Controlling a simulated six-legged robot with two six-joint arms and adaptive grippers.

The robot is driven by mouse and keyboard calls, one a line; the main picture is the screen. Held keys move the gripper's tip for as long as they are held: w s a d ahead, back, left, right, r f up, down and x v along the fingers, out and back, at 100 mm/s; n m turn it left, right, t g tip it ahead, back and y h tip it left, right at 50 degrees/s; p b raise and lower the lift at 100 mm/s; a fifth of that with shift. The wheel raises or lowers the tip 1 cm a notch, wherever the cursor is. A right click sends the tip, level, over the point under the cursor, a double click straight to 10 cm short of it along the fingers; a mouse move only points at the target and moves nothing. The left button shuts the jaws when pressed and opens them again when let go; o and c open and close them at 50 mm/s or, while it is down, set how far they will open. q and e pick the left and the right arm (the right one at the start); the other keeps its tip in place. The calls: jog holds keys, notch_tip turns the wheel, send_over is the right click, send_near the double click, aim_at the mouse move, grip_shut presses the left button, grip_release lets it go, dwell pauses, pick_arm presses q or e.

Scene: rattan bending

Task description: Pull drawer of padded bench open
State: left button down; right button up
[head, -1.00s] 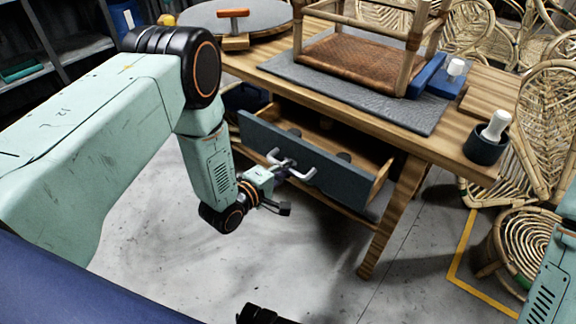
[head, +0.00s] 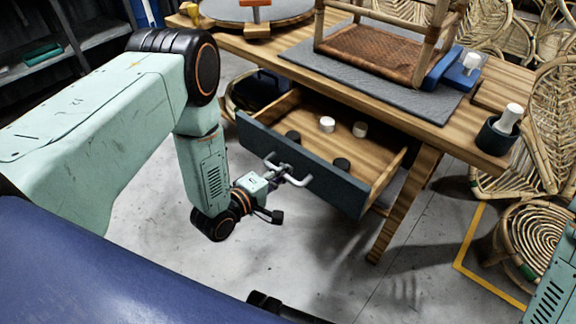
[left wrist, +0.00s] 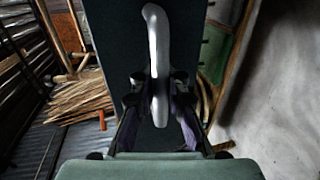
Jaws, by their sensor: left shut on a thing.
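The padded bench (head: 395,100) is a wooden table with a grey pad (head: 300,57) on top. Its drawer (head: 330,145) stands well open, with a dark blue-grey front (head: 335,190) and wooden inside. My left gripper (head: 280,176) is shut on the drawer's pale metal handle (head: 303,181) at the front. In the left wrist view the handle (left wrist: 157,45) runs between the two fingers (left wrist: 158,100), against the dark drawer front (left wrist: 112,45). My right gripper is not clearly seen; part of my right arm shows at the right edge.
A rattan chair frame (head: 375,52) stands on the pad. A dark cup (head: 495,137) holding a white-topped tool stands at the bench's right corner. Rattan chairs and a round rattan piece (head: 535,240) fill the right. Grey floor (head: 310,250) in front of the drawer is clear.

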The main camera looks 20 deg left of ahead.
pick_arm(q)
jog(key=shift+s+a+r, duration=0.2)
jog(key=shift+s+a, duration=0.1)
jog(key=shift+s, duration=0.3)
jog(key=c, duration=1.3)
grip_release()
jog(key=shift+s+f, duration=0.1)
jog(key=shift+f, duration=0.05)
jog(key=shift+c, duration=0.2)
jog(key=shift+s, duration=0.1)
jog(key=v, duration=1.1)
jog(key=shift+s, duration=0.35)
jog(key=shift+a, duration=0.1)
